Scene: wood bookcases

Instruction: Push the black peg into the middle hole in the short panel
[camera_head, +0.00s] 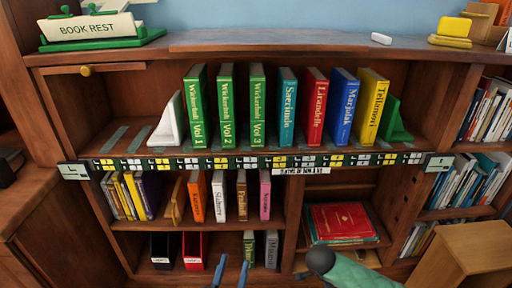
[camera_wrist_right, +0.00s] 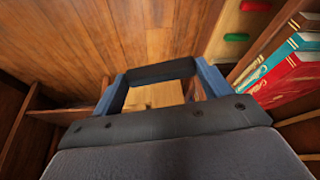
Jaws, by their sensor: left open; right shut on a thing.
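In the right wrist view, my right gripper (camera_wrist_right: 160,80) has two blue fingers with a black bar, which looks like the black peg (camera_wrist_right: 160,71), spanning between their tips. A light wood panel (camera_wrist_right: 215,40) stands beyond to the upper right, with a green peg (camera_wrist_right: 236,37) and a red peg (camera_wrist_right: 257,5) in it. The peg is apart from this panel. I cannot make out the middle hole. In the head view, my left gripper (camera_head: 231,272) is open and empty at the bottom edge, in front of the lower shelves. My right gripper does not show there.
A wood bookcase (camera_head: 250,47) holds upright books, with a red book (camera_head: 340,220) lying low right. A light wood box (camera_head: 475,250) stands at the lower right.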

